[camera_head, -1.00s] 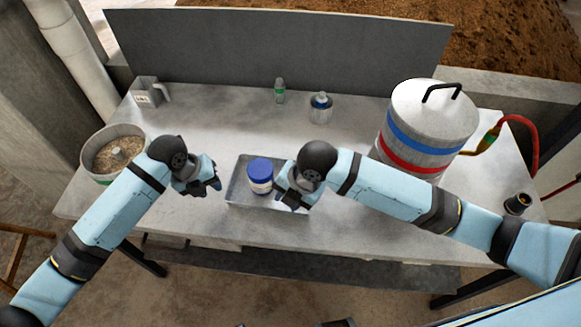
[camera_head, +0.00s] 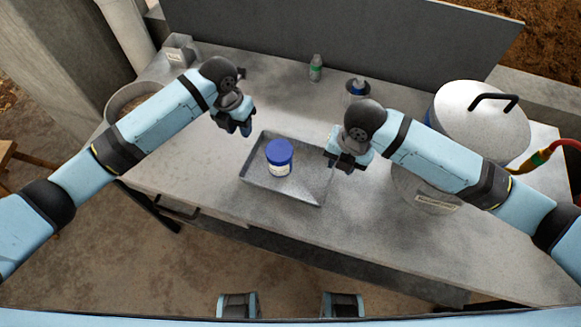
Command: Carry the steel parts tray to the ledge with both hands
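The steel parts tray (camera_head: 299,188) is a shallow grey rectangular tray on the grey worktable. A jar with a blue lid and pale label (camera_head: 279,158) stands upright in it. My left gripper (camera_head: 243,127) is just off the tray's far left corner, apparently apart from it. My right gripper (camera_head: 340,161) is close by the tray's right end; I cannot tell whether it touches the rim. The fingers of both are too small and dark to show whether they are open or shut. I cannot tell which surface is the ledge.
A big lidded steel pot (camera_head: 478,122) stands at right, partly behind my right arm. A small green-capped bottle (camera_head: 315,68) and a blue-topped container (camera_head: 358,86) stand behind the tray. A round tub (camera_head: 128,97) and a metal jug (camera_head: 180,52) are at left. The table (camera_head: 215,190) is bare around the tray.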

